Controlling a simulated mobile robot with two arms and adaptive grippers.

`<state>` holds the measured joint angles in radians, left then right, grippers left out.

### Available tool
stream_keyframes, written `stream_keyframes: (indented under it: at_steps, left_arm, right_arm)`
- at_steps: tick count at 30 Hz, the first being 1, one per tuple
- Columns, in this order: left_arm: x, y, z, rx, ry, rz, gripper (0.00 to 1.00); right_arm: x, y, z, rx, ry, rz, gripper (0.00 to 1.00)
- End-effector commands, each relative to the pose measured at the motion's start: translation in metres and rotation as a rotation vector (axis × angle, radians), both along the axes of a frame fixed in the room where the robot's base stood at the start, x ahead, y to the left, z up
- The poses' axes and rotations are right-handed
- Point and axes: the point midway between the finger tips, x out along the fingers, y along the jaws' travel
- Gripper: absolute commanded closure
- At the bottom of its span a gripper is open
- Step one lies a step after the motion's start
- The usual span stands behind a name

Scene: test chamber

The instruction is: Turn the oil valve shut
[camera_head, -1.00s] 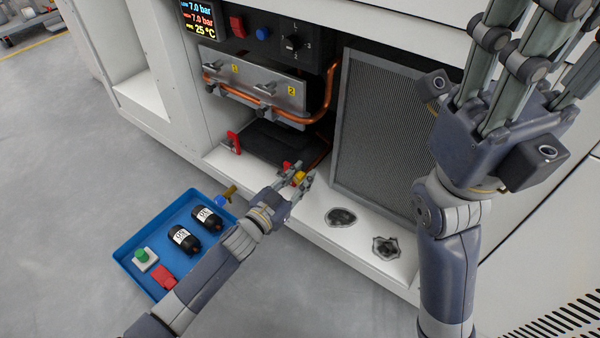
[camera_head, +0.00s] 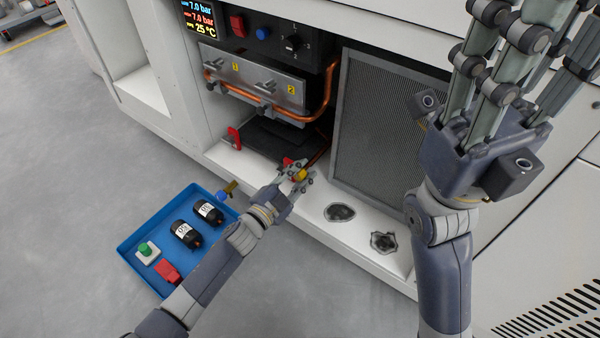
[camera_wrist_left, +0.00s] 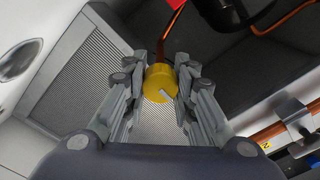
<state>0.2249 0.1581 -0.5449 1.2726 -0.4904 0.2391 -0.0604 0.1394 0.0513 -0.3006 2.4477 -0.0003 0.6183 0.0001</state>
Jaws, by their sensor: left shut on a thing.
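The oil valve shows as a yellow round knob (camera_head: 299,175) low on the open machine bay, near its white front ledge. In the left wrist view the yellow knob (camera_wrist_left: 160,82) sits between the fingers, with a pale mark on its face. My left gripper (camera_head: 297,172) is shut on the knob, its fingers on both sides of it. The fingers also show in the left wrist view (camera_wrist_left: 163,88) and hide part of the knob's sides. My right gripper (camera_head: 525,60) is raised at the right, empty, with its fingers spread upward and partly out of frame.
A red handle (camera_head: 234,138), copper pipe (camera_head: 333,85) and grille (camera_head: 385,125) surround the bay.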

Motion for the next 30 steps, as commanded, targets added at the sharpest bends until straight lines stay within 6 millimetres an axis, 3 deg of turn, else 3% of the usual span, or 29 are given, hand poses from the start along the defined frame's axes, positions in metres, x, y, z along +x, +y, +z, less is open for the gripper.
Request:
stream_keyframes:
  at_steps: [13, 14, 16, 17, 30]
  left_arm:
    - [-0.0003, -0.0011, 0.0008, 0.009, -0.009, -0.002, 0.99]
    - [-0.0003, -0.0011, 0.0008, 0.009, -0.009, -0.002, 0.73]
    - [-0.0003, -0.0011, 0.0008, 0.008, -0.009, -0.002, 0.57]
    - [-0.0003, -0.001, 0.0007, 0.009, -0.008, -0.001, 0.54]
    - [-0.0065, 0.0045, -0.0011, 0.009, -0.005, 0.0, 0.54]
  right_arm:
    - [0.0002, 0.0003, -0.0004, -0.002, 0.0, 0.0, 0.6]
    - [0.0002, 0.0003, -0.0004, -0.003, 0.0, 0.0, 0.6]
    - [0.0003, 0.0005, -0.0005, -0.003, 0.0, 0.0, 0.6]
    - [0.0003, 0.0005, -0.0005, -0.004, 0.0, 0.0, 0.6]
    - [0.0004, -0.0001, -0.0002, -0.001, -0.002, -0.002, 0.6]
